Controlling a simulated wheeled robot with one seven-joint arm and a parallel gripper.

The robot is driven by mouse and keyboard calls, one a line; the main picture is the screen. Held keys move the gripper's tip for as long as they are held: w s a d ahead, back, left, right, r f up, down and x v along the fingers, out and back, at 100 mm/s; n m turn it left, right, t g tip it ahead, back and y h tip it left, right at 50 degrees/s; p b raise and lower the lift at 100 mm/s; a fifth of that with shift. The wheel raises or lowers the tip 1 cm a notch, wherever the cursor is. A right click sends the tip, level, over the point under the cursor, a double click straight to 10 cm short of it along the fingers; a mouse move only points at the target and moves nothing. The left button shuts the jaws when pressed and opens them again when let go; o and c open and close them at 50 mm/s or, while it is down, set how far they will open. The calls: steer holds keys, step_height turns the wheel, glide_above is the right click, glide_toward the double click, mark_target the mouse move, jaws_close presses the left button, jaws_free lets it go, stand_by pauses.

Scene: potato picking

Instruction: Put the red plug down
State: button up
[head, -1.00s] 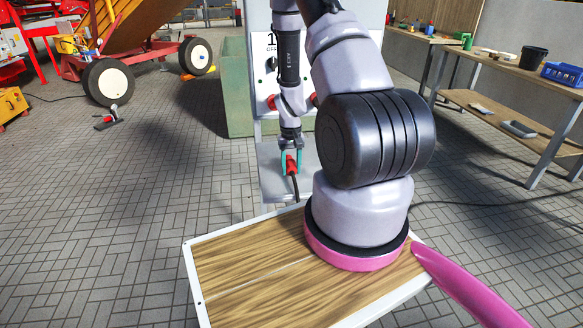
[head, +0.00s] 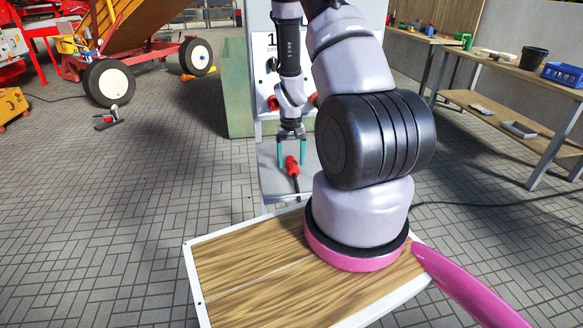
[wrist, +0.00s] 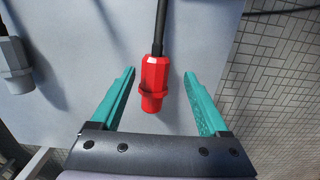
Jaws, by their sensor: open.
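The red plug (head: 291,166) lies on the grey shelf (head: 272,188) below the white panel, with its black cable running off toward the wooden top. In the wrist view the red plug (wrist: 154,84) sits between the two teal fingers, apart from both, with its cable leading up. My gripper (head: 291,157) is open around the plug; the fingers also show wide apart in the wrist view (wrist: 160,92). Nothing is held.
A grey plug (wrist: 14,62) with a dark cable lies on the left of the shelf in the wrist view. The white panel (head: 262,60) stands behind the shelf. A workbench (head: 505,110) stands at the right. The tiled floor at left is mostly clear.

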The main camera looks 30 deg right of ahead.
step_height(320, 180, up, 9)
steer(key=shift+w, duration=0.2)
step_height(320, 180, up, 13)
steer(key=t, duration=0.2)
glide_above(291, 166)
steer(key=a, duration=0.4)
steer(key=s+a+r+t+y, duration=0.1)
steer(key=s+a+r, duration=0.1)
steer(key=r, duration=0.4)
steer(key=s+a+r+t, duration=0.1)
steer(key=s+a+r, duration=0.1)
steer(key=r, duration=0.3)
steer(key=s+a+r+m+t, duration=0.1)
steer(key=s+a+r+t, duration=0.2)
steer(key=s+r, duration=0.9)
steer(key=s+a, duration=0.2)
steer(key=shift+s+r+t+y, duration=0.25)
steer(key=shift+s+t+y, duration=0.15)
